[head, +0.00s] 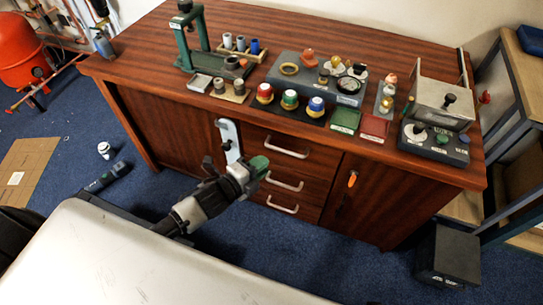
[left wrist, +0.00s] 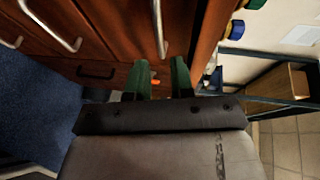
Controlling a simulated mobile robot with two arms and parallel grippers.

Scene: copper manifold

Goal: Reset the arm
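My left arm reaches out in front of the wooden cabinet (head: 165,121) in the head view. Its left gripper (head: 259,166) has green fingers and hangs in front of the drawers, below the tabletop. In the left wrist view the two green fingers of the left gripper (left wrist: 161,78) are apart with a gap between them, and nothing is held. Drawer handles (left wrist: 63,30) and dark red-brown fronts lie beyond the fingers. A small orange piece shows behind them. My right gripper is not in view.
The cabinet top carries a green press stand (head: 187,45), a grey gauge panel (head: 318,78), coloured knobs and a metal box (head: 448,94). A dark box (head: 448,255) stands on the blue carpet at right. A red tank (head: 22,62) stands at far left.

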